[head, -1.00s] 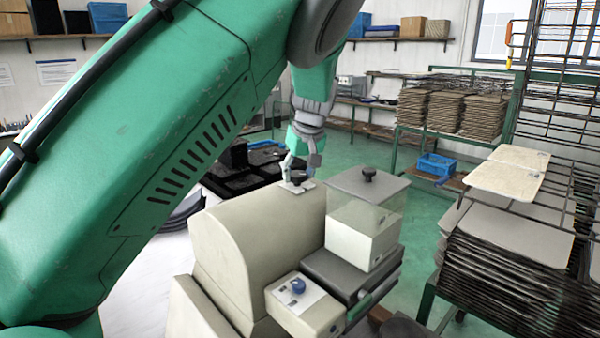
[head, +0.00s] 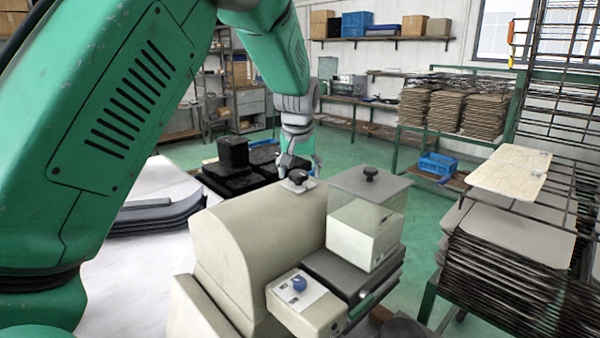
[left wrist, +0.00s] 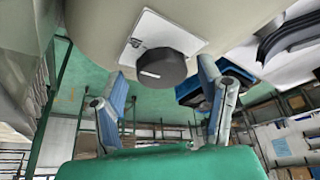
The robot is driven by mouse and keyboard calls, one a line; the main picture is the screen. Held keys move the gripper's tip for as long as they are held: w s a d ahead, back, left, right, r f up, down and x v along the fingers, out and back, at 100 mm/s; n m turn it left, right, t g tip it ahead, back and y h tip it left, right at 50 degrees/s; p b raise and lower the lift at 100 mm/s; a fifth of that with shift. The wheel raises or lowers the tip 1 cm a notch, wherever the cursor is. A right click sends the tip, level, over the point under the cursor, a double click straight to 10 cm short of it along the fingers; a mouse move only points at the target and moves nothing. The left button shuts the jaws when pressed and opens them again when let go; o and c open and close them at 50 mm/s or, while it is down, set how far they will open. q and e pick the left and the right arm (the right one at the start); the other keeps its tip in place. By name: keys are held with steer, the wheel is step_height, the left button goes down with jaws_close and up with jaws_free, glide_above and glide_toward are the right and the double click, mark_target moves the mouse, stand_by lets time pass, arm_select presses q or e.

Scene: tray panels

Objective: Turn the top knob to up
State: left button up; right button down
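The top knob (head: 298,177) is black and sits on a small white plate on top of the beige machine (head: 235,240). In the left wrist view the knob (left wrist: 163,68) is a dark round cap with a short white mark toward its left side. My left gripper (head: 300,165) is just above and behind the knob. Its fingers (left wrist: 162,75) are spread, one on each side of the knob in the picture, with visible gaps. Nothing is between them that I can see held. My right gripper is not in view.
A blue knob (head: 299,284) sits on the machine's lower front box. Black blocks (head: 233,152) lie behind on the left, and a rack of trays (head: 520,260) is at the right.

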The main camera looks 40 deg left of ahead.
arm_select(q)
steer(key=shift+a, duration=0.1)
steer(key=v, duration=1.1)
steer(key=shift+r, duration=0.35)
